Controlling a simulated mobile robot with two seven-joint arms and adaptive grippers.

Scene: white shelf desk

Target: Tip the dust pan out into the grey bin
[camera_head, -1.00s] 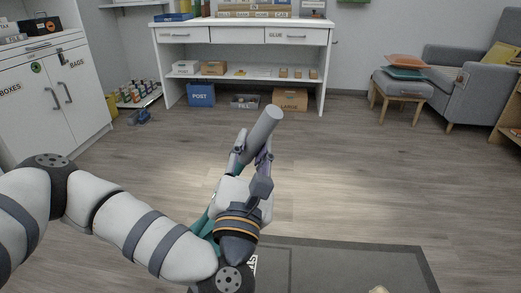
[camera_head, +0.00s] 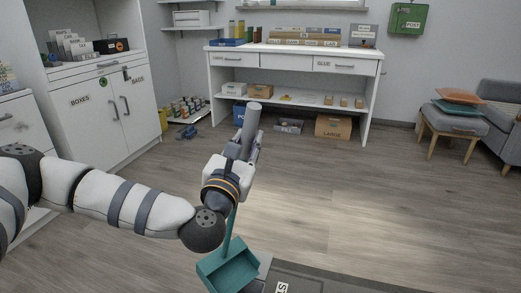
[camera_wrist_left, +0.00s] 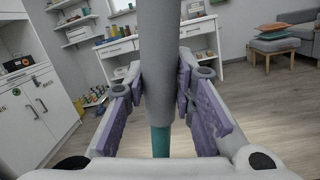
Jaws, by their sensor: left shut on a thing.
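The dust pan has a teal pan (camera_head: 229,268), a thin teal stem and a thick grey handle (camera_head: 252,120). My left gripper (camera_head: 243,150) is shut on the grey handle, which points up and away from me. The pan hangs below the wrist at the bottom of the head view. I cannot make out any contents in it. In the left wrist view the handle (camera_wrist_left: 159,50) stands between the purple finger pads, with the teal stem (camera_wrist_left: 160,140) below. I cannot identify the grey bin in these frames. My right gripper is not in view.
A dark grey mat-like surface (camera_head: 325,284) with a partly cut-off label lies at the bottom, right of the pan. A white shelf desk (camera_head: 295,62) stands at the back. White cabinets (camera_head: 108,112) are at the left, a stool (camera_head: 452,125) at the right. The wooden floor between is clear.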

